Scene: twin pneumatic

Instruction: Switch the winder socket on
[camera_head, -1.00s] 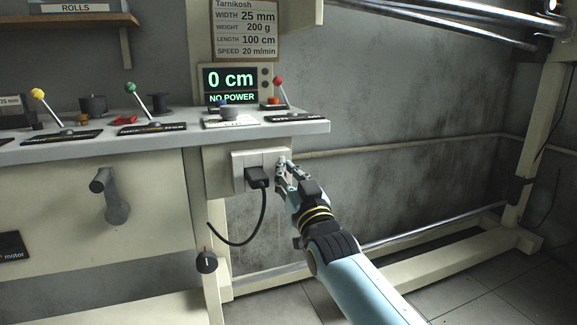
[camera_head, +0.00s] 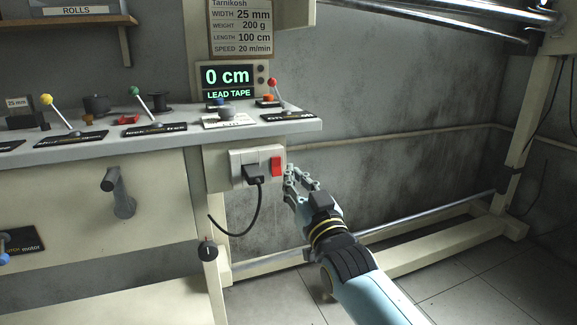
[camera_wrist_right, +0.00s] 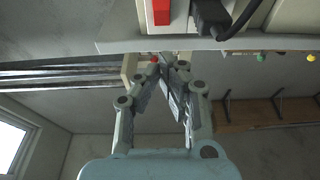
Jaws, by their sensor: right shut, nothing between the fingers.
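The winder socket (camera_head: 236,170) is a pale box below the console's front edge, with a black plug (camera_head: 254,173) in it. Its red switch (camera_head: 276,166) is at the right end of the socket. The red switch also shows at the top of the right wrist view (camera_wrist_right: 161,12), beside the plug (camera_wrist_right: 209,14). The display (camera_head: 229,82) reads "0 cm" and "LEAD TAPE". My right gripper (camera_head: 289,174) is shut and empty, just right of the red switch and apart from it. In the right wrist view its fingertips (camera_wrist_right: 166,60) meet. My left gripper is not in view.
The console (camera_head: 160,130) above the socket carries levers with yellow, green and red knobs. A black cable (camera_head: 258,215) hangs from the plug.

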